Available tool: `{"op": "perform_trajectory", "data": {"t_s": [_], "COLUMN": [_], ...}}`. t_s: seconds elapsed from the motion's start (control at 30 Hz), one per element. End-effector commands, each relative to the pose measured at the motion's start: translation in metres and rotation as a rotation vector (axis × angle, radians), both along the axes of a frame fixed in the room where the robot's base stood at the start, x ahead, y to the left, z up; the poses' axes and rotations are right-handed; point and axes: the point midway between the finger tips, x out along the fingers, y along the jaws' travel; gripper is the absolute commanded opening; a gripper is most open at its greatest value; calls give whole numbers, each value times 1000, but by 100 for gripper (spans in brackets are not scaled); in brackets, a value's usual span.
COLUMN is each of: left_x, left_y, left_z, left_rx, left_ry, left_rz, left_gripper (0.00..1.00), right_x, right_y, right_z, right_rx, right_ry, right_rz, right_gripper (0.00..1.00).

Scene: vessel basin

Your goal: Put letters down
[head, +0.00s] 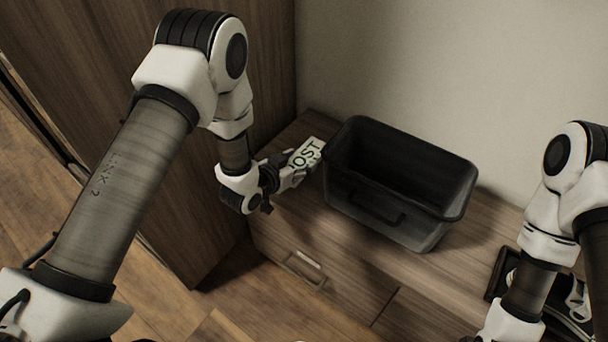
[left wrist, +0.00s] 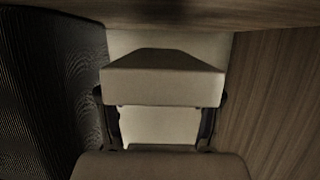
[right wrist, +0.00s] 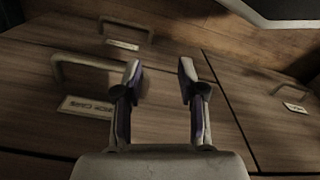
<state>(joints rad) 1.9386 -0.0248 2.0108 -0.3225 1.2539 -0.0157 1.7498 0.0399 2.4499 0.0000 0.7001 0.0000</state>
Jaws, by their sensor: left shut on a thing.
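In the left wrist view the letters (left wrist: 163,85) show as a pale block between the fingers. Whether they touch the surface below is hard to tell. My right gripper (right wrist: 158,75) is open and empty in the right wrist view, facing drawer fronts. In the head view its fingers are out of frame.
An open black bin (head: 437,228) with a front handle stands on the wooden cabinet (head: 345,262) against the wall. A tall wooden panel (head: 235,60) rises at the left. A dark tray (head: 494,285) sits at the right, partly behind my right arm. Labelled drawers have handles (right wrist: 85,60).

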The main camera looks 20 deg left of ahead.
Motion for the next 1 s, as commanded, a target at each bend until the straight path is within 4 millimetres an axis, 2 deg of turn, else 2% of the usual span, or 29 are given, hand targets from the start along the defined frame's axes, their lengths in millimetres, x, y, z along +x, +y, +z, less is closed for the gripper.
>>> {"op": "perform_trajectory", "data": {"t_s": [0.1,0.2,0.53,0.57,0.6,0.63,1.0], "left_x": [-1,0,0,0,0,0,0], "left_y": [0,0,0,0,0,0,0], "left_z": [-23,-36,-38,-38,-38,-38,-33], "left_rx": [-1,-1,0,0,0,0,0], "left_ry": [1,0,0,0,-1,-1,-1], "left_rz": [0,0,0,0,0,0,0], "left_gripper": [28,28,28,67,81,89,89], "right_x": [0,0,0,0,0,0,0], "right_y": [0,0,0,0,0,0,0], "right_z": [-9,-13,-14,-13,-13,-13,-10], "right_rx": [0,0,0,0,0,0,0], "right_ry": [0,0,0,0,0,0,0], "right_rz": [0,0,0,0,0,0,0], "right_gripper": [40,40,40,40,40,40,40]}}
